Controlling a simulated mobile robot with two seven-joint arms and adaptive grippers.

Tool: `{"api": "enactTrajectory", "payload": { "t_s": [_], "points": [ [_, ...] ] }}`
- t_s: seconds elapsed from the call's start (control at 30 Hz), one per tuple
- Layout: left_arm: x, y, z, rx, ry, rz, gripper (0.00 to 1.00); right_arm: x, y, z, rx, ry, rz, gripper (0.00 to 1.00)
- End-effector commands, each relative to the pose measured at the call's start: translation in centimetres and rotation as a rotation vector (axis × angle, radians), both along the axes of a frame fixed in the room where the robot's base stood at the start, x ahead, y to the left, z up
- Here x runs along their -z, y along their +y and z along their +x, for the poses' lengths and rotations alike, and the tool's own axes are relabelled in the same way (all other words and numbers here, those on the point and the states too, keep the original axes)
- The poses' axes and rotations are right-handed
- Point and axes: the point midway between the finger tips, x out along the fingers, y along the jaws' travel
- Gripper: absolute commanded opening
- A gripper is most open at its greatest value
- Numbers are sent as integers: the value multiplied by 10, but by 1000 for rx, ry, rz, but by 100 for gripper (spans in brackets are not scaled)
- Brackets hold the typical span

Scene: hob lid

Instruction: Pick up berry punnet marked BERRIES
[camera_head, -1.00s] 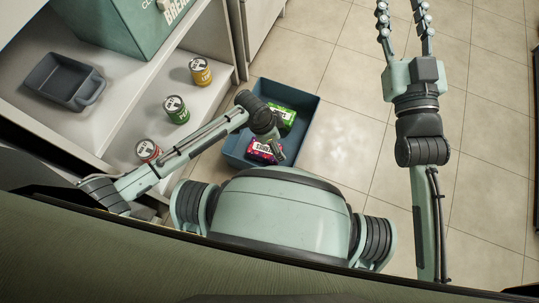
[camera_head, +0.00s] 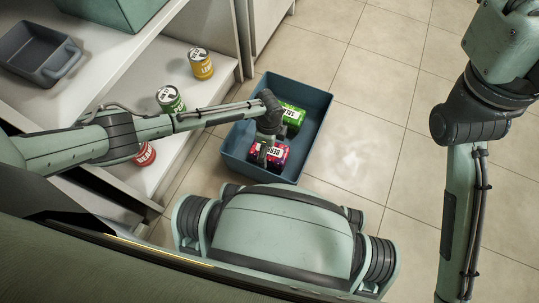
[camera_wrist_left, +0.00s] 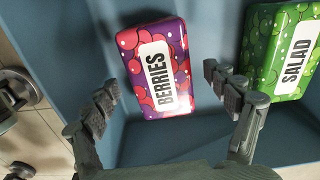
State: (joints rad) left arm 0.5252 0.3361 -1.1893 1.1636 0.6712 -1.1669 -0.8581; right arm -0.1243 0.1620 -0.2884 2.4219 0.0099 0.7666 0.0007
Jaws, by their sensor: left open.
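The berry punnet (camera_head: 277,155) is a purple and red pack with a white BERRIES label. It lies in the near part of a blue crate (camera_head: 321,106) on the floor. In the left wrist view the punnet (camera_wrist_left: 149,62) lies ahead between the fingers, label up and slightly tilted in the picture. My left gripper (camera_head: 265,153) reaches down into the crate over the punnet and partly hides it. In the left wrist view the left gripper (camera_wrist_left: 162,82) is open and empty. My right gripper's palm (camera_head: 507,42) shows at the upper right; its fingers are out of frame.
A green SALAD pack (camera_head: 291,117) lies beside the punnet in the crate, close to the right finger in the wrist view.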

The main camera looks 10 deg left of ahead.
Motion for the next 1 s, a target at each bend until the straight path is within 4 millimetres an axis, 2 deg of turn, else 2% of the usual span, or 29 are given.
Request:
{"api": "enactTrajectory", "payload": {
  "t_s": [0.03, 0.1, 0.37, 0.83, 1.0],
  "points": [
    [8, -2, 0, 1, -1, -2, 86, 2, 1, 0, 0, -10, -5, 40],
    [11, -1, 1, 0, -2, -2, 86, 0, 1, 0, 1, -14, -11, 40],
    [11, -1, 1, 0, -2, -2, 85, -1, 1, 1, 2, -15, -12, 40],
    [11, -1, 0, 0, -2, -2, 27, -1, 1, 1, 3, -14, -13, 40],
    [11, -2, 1, 0, -3, -2, 24, -1, 1, 1, 3, -14, -13, 40]
  ]
}}
